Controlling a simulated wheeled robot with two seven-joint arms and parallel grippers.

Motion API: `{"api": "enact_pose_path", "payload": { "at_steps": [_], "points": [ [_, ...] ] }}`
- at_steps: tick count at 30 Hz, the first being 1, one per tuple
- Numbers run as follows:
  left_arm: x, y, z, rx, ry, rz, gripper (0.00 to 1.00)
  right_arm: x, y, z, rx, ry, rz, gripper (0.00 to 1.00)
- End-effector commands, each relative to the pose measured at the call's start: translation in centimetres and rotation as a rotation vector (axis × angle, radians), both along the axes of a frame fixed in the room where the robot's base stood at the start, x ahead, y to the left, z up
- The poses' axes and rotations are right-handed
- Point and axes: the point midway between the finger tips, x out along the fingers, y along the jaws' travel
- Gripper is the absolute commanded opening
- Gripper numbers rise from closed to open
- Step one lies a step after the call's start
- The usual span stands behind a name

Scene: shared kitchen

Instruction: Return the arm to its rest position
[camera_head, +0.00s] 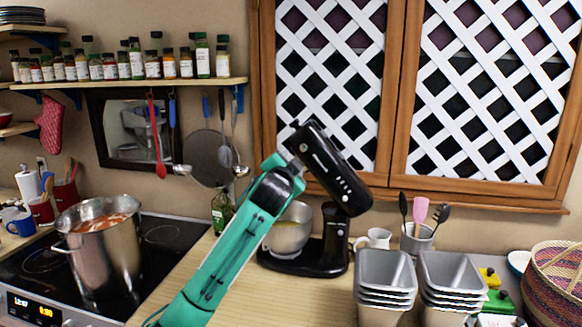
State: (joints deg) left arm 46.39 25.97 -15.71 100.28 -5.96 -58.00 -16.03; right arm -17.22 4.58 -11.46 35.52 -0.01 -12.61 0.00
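A teal arm of mine, which I take to be my left, comes in from the bottom left of the head view and reaches up to the right. Its black and grey end, with my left gripper (294,166), overlaps the raised head of the black stand mixer (332,170). I cannot tell whether it touches the mixer head or is apart from it. The fingers are not clear, so open or shut cannot be told. The mixer's metal bowl (290,236) sits below, partly hidden by the arm. My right gripper is not in view.
A large steel pot (103,250) stands on the black stove (160,238) at left. Stacked metal tins (386,272), a utensil holder (417,238) and a woven basket (556,285) crowd the right. A spice shelf (130,83) and hanging utensils are behind.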

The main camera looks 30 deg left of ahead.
Motion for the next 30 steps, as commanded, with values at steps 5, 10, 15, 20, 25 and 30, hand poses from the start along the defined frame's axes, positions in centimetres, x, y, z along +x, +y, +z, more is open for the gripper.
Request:
{"api": "enact_pose_path", "payload": {
  "at_steps": [5, 10, 15, 20, 25, 30],
  "points": [
    [0.0, 0.0, 0.0, 0.000, 0.000, 0.000, 0.45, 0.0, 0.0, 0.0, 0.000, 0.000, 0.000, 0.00],
    [0.0, 0.0, -0.1, 0.000, 0.001, 0.000, 0.45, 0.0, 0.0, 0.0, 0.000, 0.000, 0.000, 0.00],
    [-0.7, -1.0, -3.7, -0.030, 0.051, -0.011, 0.45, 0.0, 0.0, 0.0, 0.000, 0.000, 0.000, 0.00],
    [-3.4, -3.2, -11.7, -0.105, 0.170, -0.032, 0.45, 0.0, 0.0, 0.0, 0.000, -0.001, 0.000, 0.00],
    [-8.0, -5.6, -20.4, -0.201, 0.316, -0.042, 0.45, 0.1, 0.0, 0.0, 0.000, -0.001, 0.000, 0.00],
    [-13.8, -7.4, -27.9, -0.297, 0.461, -0.035, 0.45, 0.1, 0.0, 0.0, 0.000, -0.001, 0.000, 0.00]
  ]
}}
